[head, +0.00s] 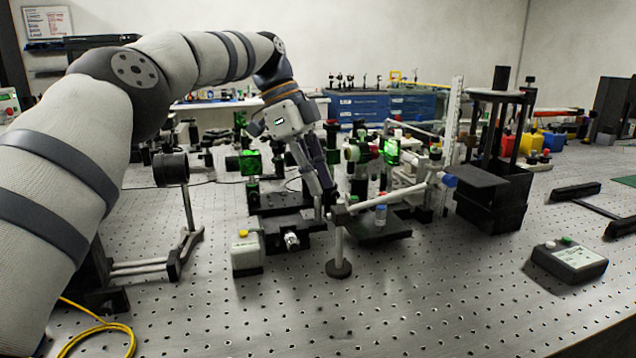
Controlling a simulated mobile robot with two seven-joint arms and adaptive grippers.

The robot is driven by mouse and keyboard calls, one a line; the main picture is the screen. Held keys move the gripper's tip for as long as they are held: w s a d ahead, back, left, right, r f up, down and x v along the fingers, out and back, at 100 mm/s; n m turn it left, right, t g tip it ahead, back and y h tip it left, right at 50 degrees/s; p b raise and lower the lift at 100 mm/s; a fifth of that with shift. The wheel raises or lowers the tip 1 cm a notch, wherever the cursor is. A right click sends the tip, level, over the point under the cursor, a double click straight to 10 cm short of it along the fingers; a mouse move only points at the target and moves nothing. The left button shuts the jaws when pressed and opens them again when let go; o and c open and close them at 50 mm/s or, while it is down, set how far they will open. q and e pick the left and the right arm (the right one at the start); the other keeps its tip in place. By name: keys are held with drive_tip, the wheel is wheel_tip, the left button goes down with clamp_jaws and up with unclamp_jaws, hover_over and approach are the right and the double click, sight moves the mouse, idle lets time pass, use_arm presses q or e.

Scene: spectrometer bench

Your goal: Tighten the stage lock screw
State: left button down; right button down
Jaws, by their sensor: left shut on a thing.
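The black stage (283,226) stands on the optical bench in the middle of the head view, with a silver knob (291,240) on its front side. My left gripper (327,205) reaches down from above to the stage's right end, fingers pointing down. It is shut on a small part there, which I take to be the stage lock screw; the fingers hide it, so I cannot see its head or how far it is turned. My right gripper is not in view.
A silver rod on a round-footed post (339,255) stands close to the fingertips on the right. Green-lit optics (391,151) stand behind. A black control box (566,261) lies at right. The front bench is mostly clear.

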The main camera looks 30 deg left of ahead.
use_arm(q)
drive_tip(key=shift+f+m+g, duration=0.15)
drive_tip(key=shift+m+g, duration=0.25)
drive_tip(key=shift+m, duration=0.4)
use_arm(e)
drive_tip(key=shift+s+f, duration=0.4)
use_arm(q)
drive_tip(key=shift+b, duration=0.3)
drive_tip(key=c, duration=1.6)
unclamp_jaws()
drive_tip(key=shift+r, duration=0.25)
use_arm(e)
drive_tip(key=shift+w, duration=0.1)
